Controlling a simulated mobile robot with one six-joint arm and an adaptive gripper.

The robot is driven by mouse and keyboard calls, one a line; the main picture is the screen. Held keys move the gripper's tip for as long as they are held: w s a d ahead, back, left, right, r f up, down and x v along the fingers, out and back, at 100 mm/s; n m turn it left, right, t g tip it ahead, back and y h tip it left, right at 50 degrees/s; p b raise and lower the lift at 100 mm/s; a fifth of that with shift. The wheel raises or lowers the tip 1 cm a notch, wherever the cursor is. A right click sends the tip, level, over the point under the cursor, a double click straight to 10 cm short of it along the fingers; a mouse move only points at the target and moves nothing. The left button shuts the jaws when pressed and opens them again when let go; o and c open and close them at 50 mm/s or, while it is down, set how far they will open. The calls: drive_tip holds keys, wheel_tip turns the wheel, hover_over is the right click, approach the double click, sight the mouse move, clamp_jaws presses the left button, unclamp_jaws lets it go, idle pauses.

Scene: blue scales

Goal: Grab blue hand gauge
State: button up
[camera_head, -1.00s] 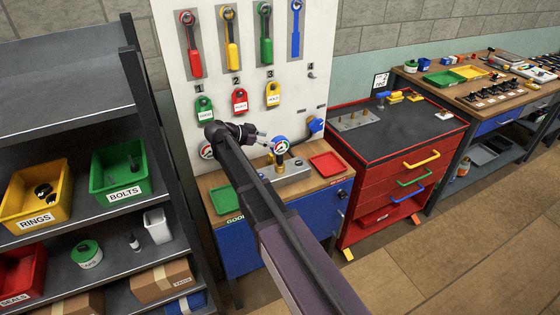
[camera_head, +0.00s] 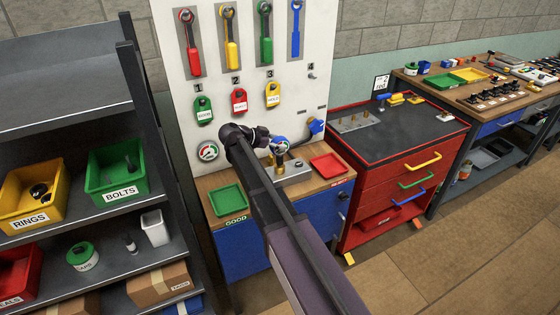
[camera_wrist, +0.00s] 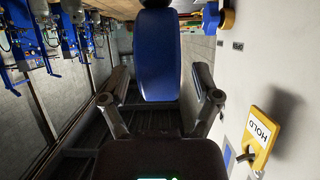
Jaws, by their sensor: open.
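In the wrist view, a large blue rounded body, apparently the gauge (camera_wrist: 158,55), fills the space ahead of and between the fingertips. My gripper (camera_wrist: 160,90) is open, with one finger on each side of this blue body and visible gaps beside it. In the head view my gripper (camera_head: 272,143) is right at the gauge and partly covers it. I cannot tell whether any finger touches it.
The white tool panel (camera_head: 270,60) stands close behind my gripper, with a yellow HOLD tag (camera_wrist: 262,138) near it. A blue device (camera_head: 315,128) sits at the panel's lower right. A green tray (camera_head: 228,200) and a red tray (camera_head: 327,166) flank the metal fixture (camera_head: 294,173).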

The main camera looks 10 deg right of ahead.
drive_tip(key=shift+b+x, duration=0.3)
drive_tip(key=shift+x, duration=0.9)
drive_tip(key=shift+c, duration=0.2)
clamp_jaws()
